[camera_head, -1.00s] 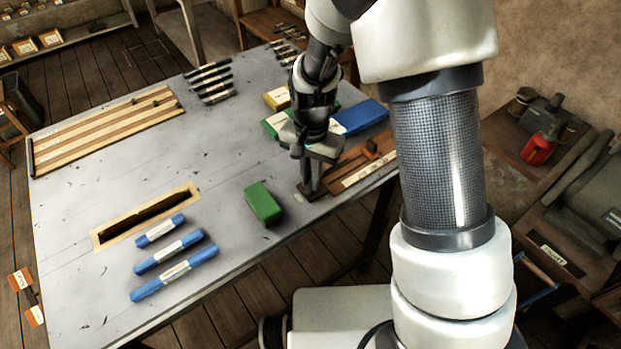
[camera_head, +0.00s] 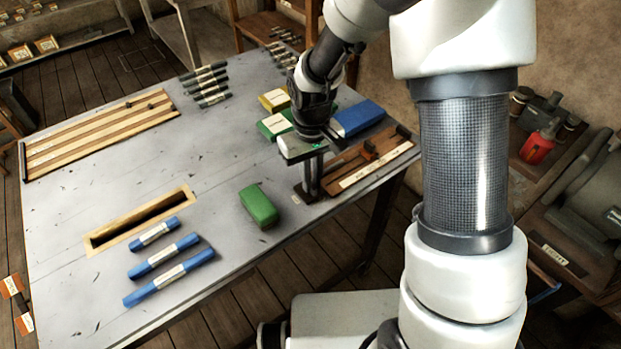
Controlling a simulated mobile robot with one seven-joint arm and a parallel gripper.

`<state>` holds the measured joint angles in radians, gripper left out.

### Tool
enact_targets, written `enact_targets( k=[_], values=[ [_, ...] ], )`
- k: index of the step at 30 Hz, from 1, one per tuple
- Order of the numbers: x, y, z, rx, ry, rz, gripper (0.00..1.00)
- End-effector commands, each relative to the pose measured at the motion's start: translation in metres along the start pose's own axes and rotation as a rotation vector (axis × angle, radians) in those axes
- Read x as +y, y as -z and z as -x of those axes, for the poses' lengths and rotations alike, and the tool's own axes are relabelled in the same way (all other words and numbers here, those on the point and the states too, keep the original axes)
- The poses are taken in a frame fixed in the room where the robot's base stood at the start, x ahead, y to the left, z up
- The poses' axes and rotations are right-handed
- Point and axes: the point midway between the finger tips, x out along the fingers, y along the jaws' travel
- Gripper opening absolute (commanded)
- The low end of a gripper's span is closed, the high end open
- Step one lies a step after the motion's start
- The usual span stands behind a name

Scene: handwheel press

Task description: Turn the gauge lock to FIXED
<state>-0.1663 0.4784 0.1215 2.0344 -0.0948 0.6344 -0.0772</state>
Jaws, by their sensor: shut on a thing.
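My gripper (camera_head: 313,189) points down at the near right edge of the grey table. Its fingers are shut on a small dark piece (camera_head: 304,196) low on the table, which looks like the gauge lock. The fingers hide most of it, and its FIXED marking and exact angle cannot be read. A small pale label (camera_head: 296,199) lies just left of the fingertips. A wooden gauge board (camera_head: 388,155) with a pale label strip and a small wooden block (camera_head: 368,149) lies right of the gripper.
A green block (camera_head: 259,207) stands left of the gripper. Blue (camera_head: 357,117), green and yellow boxes stand behind it. Several blue labelled bars (camera_head: 163,255) lie near a framed slot (camera_head: 140,218). The table's middle (camera_head: 190,145) is clear.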

Motion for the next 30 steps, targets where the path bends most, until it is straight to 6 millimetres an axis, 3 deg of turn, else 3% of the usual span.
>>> enact_targets(
  k=[10,27,28,30],
  values=[
    [0.0016,0.0010,0.0012,0.002,-0.001,0.152,0.00],
    [0.0020,0.0013,0.0012,0.003,-0.001,0.184,0.00],
    [0.0019,0.0013,0.0013,0.003,-0.001,0.184,0.14],
    [0.0019,0.0012,0.0011,0.003,-0.001,0.183,0.26]
  ],
)
